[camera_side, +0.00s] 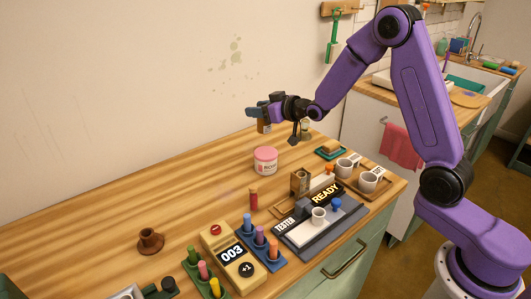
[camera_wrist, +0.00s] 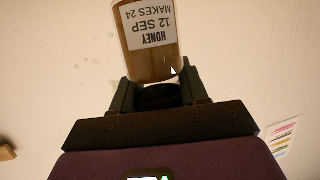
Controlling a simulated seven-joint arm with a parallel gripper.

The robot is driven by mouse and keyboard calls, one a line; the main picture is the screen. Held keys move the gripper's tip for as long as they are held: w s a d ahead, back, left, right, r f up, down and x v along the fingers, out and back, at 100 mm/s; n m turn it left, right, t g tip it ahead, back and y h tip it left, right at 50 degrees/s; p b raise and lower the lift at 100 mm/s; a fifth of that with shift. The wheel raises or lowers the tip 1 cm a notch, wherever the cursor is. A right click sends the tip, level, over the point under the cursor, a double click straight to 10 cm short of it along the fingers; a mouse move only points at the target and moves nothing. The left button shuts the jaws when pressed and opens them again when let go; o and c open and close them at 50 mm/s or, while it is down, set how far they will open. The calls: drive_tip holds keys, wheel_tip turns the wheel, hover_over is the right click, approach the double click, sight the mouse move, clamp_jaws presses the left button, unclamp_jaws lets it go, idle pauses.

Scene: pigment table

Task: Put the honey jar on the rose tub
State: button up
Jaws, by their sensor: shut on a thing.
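The honey jar (camera_wrist: 151,48) is clear with brown contents and a white label reading "HONEY 12 SEP MAKES 24", upside down in the wrist view. My gripper (camera_wrist: 158,92) is shut on it. In the side view my gripper (camera_side: 257,112) is stretched out over the back of the table, with the small brown jar (camera_side: 264,128) below its fingers, in the air. The rose tub (camera_side: 265,161) is a white-and-pink tub with a pink lid. It stands upright on the wooden table, below the jar in the picture, and nothing sits on its lid.
A small glass jar (camera_side: 305,129) stands behind the tub to the right. In front are a wooden block (camera_side: 299,182), a red stick (camera_side: 253,199), a tester (camera_side: 317,230) and a yellow counter (camera_side: 233,262). A tray (camera_side: 384,194) holds cups. The table's left is mostly clear.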

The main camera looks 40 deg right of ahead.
drive_tip(key=d, duration=0.4)
hover_over(269, 147)
drive_tip(key=shift+y, duration=0.3)
drive_tip(key=shift+f, duration=4)
drive_tip(key=shift+f, duration=0.15)
drive_tip(key=o, duration=1.1)
